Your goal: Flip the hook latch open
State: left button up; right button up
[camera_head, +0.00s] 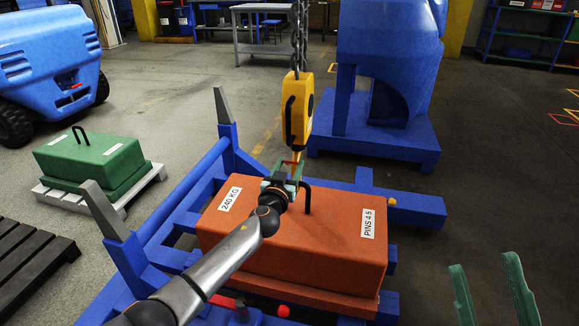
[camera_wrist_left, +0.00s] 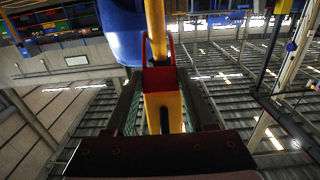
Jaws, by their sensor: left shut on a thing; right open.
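A yellow crane hook (camera_head: 299,112) hangs on a chain above the orange counterweight block (camera_head: 285,240). Its red latch (camera_head: 291,162) shows low on the hook, and in the left wrist view the red latch (camera_wrist_left: 159,78) stands across the yellow hook (camera_wrist_left: 155,22). My left gripper (camera_head: 285,175) is at the latch, shut on it, with a finger on each side in the wrist view. The hook's tip is partly hidden by the gripper. A black lifting loop (camera_head: 307,196) stands on the block just right of the gripper. My right gripper (camera_head: 492,290) is open and empty at lower right.
The orange block sits on a blue frame (camera_head: 178,195) with grey-tipped upright posts. A green weight (camera_head: 90,160) on a pallet stands left. A blue machine (camera_head: 385,70) stands behind the hook. Floor at right is clear.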

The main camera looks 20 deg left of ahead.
pick_arm(q)
grip_shut()
dwell(0.4)
